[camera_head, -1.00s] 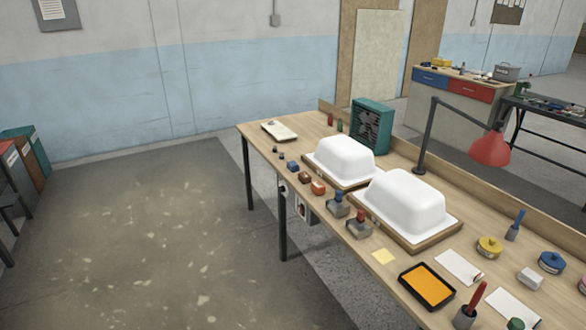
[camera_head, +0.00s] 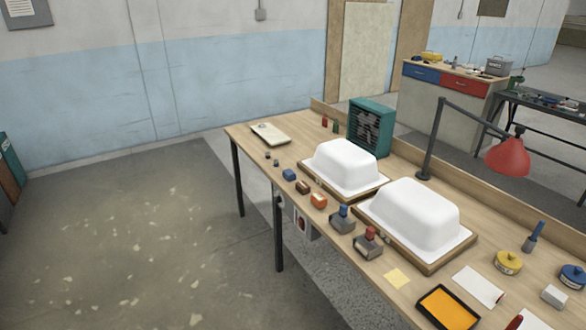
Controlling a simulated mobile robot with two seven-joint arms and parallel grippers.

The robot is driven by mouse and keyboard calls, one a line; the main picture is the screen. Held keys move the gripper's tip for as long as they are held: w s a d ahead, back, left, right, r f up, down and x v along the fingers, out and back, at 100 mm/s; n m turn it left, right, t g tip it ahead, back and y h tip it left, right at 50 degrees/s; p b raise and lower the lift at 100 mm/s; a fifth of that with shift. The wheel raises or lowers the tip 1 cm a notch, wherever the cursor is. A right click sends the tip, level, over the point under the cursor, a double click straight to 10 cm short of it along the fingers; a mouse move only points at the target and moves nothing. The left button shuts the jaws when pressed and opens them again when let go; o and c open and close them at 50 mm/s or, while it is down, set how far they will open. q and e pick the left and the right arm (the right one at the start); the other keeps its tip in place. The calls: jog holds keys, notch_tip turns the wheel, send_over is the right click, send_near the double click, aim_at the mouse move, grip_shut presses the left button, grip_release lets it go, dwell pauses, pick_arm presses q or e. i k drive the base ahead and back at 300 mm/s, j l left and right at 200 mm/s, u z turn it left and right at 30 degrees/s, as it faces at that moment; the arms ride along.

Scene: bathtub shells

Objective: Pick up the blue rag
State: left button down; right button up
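No blue rag can be made out for certain. A small blue block-like item (camera_head: 289,175) lies near the front edge of the wooden workbench (camera_head: 290,137), left of a brown and an orange block; it is too small to tell whether it is cloth. Neither of my grippers is in view.
Two white tub shells (camera_head: 343,165) (camera_head: 415,215) stand on wooden boards on the bench. Around them are a teal fan (camera_head: 370,127), a red lamp (camera_head: 508,157), a clipboard (camera_head: 270,135) and an orange tray (camera_head: 448,308).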

aim_at(288, 174)
jog(key=i+j+z, duration=0.1)
jog(key=i+j, duration=0.2)
jog(key=i+j+z, duration=0.1)
jog(key=i+j, duration=0.2)
jog(key=i, duration=0.15)
jog(key=i+j+z, duration=0.1)
jog(key=i+j, duration=0.25)
jog(key=i+j+z, duration=0.1)
jog(key=i+j, duration=0.25)
jog(key=i+j+z, duration=0.1)
jog(key=i+j, duration=0.25)
jog(key=i+j+z, duration=0.1)
jog(key=i+j, duration=0.2)
jog(key=j, duration=0.2)
jog(key=i+j+z, duration=0.1)
jog(key=i+j, duration=0.2)
jog(key=j, duration=0.15)
jog(key=i+j+z, duration=0.1)
jog(key=i+j, duration=0.2)
jog(key=j, duration=0.2)
